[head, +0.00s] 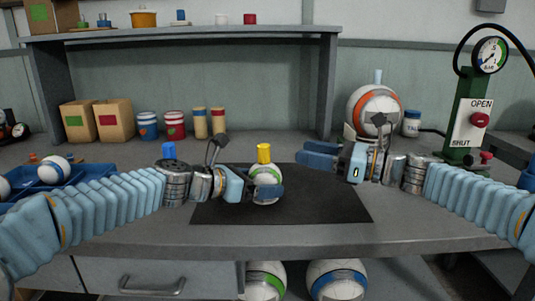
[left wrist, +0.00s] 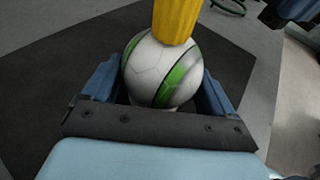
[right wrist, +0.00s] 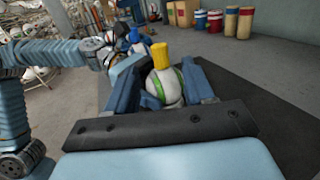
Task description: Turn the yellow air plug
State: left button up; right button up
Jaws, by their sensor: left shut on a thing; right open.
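The yellow air plug (head: 264,153) stands upright on top of a white and green ball (head: 264,178) over the black mat (head: 330,205). In the left wrist view the plug (left wrist: 177,20) rises from the top of the ball (left wrist: 160,72). My left gripper (head: 262,192) is shut on the ball, one finger on each side, below the plug. My right gripper (head: 318,155) is open and empty, to the right of the ball and a little higher. In the right wrist view the plug (right wrist: 160,56) and ball (right wrist: 163,88) show beyond its open fingers, apart from them.
A white and orange ball (head: 375,108) with a light blue plug stands behind my right gripper. A green post with a gauge (head: 489,55) and a red knob stands at the right. A blue tray (head: 75,178) with balls lies at the left. Boxes (head: 113,119) and tins stand at the back.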

aim_at(269, 153)
jog(key=shift+n+g, duration=0.4)
jog(key=shift+g, duration=0.4)
jog(key=x, duration=0.3)
jog(key=f+x, duration=0.1)
jog(key=x, duration=0.7)
jog(key=shift+w+f, duration=0.2)
jog(key=shift+w, duration=0.15)
jog(key=shift+d, duration=0.1)
jog(key=shift+c, duration=0.2)
jog(key=c, duration=0.9)
jog(key=shift+r+m+t+h, duration=0.1)
jog(key=shift+m+t+h, duration=0.85)
jog(key=shift+t, duration=0.75)
jog(key=shift+m+t, duration=0.5)
jog(key=shift+m, duration=0.05)
